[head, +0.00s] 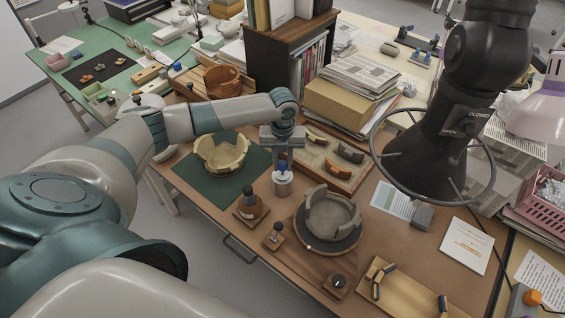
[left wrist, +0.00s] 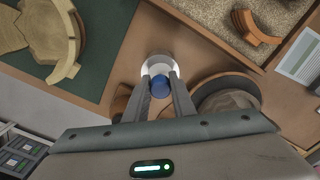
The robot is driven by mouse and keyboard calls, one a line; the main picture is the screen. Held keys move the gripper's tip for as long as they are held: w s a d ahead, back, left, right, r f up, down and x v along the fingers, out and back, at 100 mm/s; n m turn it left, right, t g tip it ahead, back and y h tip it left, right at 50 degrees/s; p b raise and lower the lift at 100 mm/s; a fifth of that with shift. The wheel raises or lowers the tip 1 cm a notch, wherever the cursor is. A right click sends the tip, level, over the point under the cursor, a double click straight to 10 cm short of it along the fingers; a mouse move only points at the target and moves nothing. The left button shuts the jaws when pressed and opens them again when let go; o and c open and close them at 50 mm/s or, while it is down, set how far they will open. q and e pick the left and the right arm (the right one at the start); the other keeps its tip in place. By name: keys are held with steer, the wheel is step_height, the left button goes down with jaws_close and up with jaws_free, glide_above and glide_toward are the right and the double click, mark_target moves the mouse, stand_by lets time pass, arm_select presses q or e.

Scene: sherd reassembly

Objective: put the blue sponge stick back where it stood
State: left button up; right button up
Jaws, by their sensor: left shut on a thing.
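My left gripper (head: 281,156) points down at the middle of the bench, its fingers shut on the blue sponge stick (head: 282,166). The stick's round blue end also shows between the fingertips in the left wrist view (left wrist: 160,88). A small pale grey cup (head: 282,186) stands directly below the fingers. Its white rim shows around and behind the blue end in the left wrist view (left wrist: 158,66). The stick's lower part is hidden, so I cannot tell how deep it is in the cup. My right gripper is out of view.
A grey broken bowl (head: 333,214) on a dark round stand is close right of the cup. A cream bowl (head: 221,153) sits on a green mat (head: 190,176). A sherd tray (head: 345,181) lies behind. A black extraction hood (head: 435,150) hangs at right.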

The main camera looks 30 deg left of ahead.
arm_select(q)
steer(key=o, duration=0.9)
steer(key=shift+r, duration=0.15)
steer(key=shift+r+b, duration=0.3)
steer(key=shift+r, duration=0.3)
step_height(320, 180, up, 16)
steer(key=b, duration=0.4)
steer(key=shift+s+f, duration=0.1)
steer(key=shift+f, duration=0.05)
